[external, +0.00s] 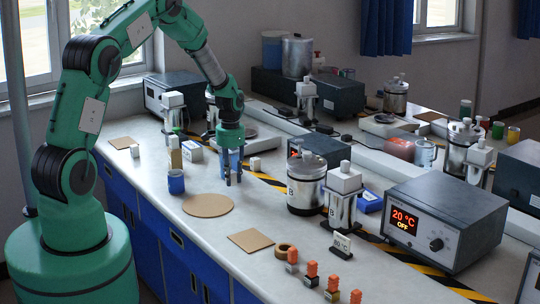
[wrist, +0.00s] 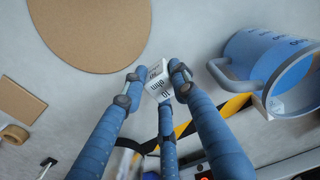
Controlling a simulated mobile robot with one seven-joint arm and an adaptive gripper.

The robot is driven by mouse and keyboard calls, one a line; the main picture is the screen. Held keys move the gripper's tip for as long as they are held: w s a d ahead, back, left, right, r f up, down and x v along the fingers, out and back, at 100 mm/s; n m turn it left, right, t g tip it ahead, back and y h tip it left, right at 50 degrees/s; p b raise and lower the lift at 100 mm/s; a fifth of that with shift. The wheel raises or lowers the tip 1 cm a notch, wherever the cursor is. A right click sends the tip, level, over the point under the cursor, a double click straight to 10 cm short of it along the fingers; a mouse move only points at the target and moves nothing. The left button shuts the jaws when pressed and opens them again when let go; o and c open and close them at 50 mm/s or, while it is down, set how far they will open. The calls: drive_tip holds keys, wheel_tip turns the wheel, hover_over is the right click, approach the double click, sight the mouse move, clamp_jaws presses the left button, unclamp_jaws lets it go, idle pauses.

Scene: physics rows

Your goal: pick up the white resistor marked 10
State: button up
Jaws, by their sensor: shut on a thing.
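The white resistor (wrist: 158,82) is a small white block with dark print that seems to read "10" and "Ohm". In the wrist view it sits between the fingertips of my gripper (wrist: 154,78), which is shut on it. In the external view my gripper (external: 232,179) points down low over the white bench, and the resistor is hidden or too small to make out there. I cannot tell whether the resistor touches the bench.
A blue beaker (wrist: 268,65) with a handle stands close to my gripper. A round cork mat (external: 208,205) lies nearby. A metal pot (external: 305,185) stands further right.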

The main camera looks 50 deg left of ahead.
drive_tip(key=s+d, duration=0.2)
drive_tip(key=s, duration=0.2)
drive_tip(key=s+d+r, duration=0.1)
drive_tip(key=s+d, duration=0.1)
drive_tip(key=s, duration=0.3)
drive_tip(key=s+d+p, duration=0.1)
drive_tip(key=s+d, duration=0.1)
drive_tip(key=s, duration=0.3)
drive_tip(key=shift+s+d+r, duration=0.25)
drive_tip(key=shift+d+r, duration=0.1)
drive_tip(key=shift+o, duration=0.2)
